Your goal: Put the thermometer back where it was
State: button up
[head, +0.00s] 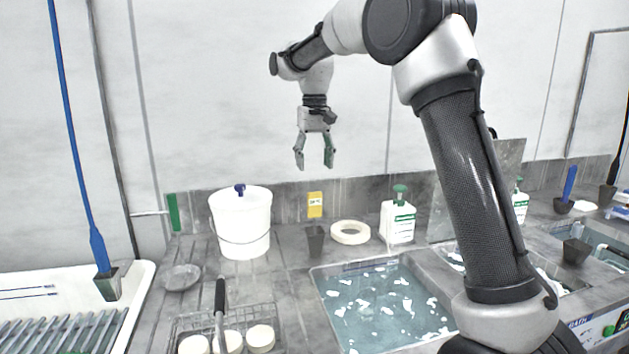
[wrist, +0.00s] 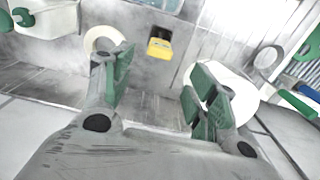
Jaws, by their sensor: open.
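I cannot surely pick out the thermometer. A blue knob (head: 240,190) sticks up at the top of the white bucket (head: 241,225); I cannot tell whether it belongs to a thermometer. A yellow tag with small print (head: 315,204) stands against the backsplash, just behind a small dark grey cup (head: 315,240) in which nothing shows. The tag also appears in the wrist view (wrist: 159,47). My gripper (head: 314,166) is open and empty, hanging fingers down above the counter, higher than the bucket and tag. In the wrist view its fingers (wrist: 155,85) are wide apart, one overlapping the bucket.
A white ring (head: 350,232) and a green-topped bottle (head: 398,217) stand right of the cup. A water-filled basin (head: 385,305) lies in front. A glass dish (head: 181,277), a wire rack with white discs (head: 260,338) and a tall blue-handled tool (head: 98,250) are left.

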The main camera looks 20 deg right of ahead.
jog(key=s+d+r+t, duration=0.1)
jog(key=s+d+r, duration=0.1)
jog(key=s+d, duration=0.35)
jog(key=s+d+r+t, duration=0.1)
jog(key=s+d+r, duration=0.1)
jog(key=s, duration=0.6)
jog(key=s+d+r, duration=0.2)
jog(key=s+d, duration=0.1)
jog(key=s, duration=0.4)
jog(key=s+d+f+t, duration=0.1)
jog(key=s+d+f, duration=0.1)
jog(key=s+f, duration=0.3)
jog(key=s+d+f+t, duration=0.1)
jog(key=s+f, duration=0.4)
jog(key=s, duration=0.6)
jog(key=shift+s+d, duration=0.25)
jog(key=shift+d, duration=0.45)
jog(key=shift+r, duration=0.1)
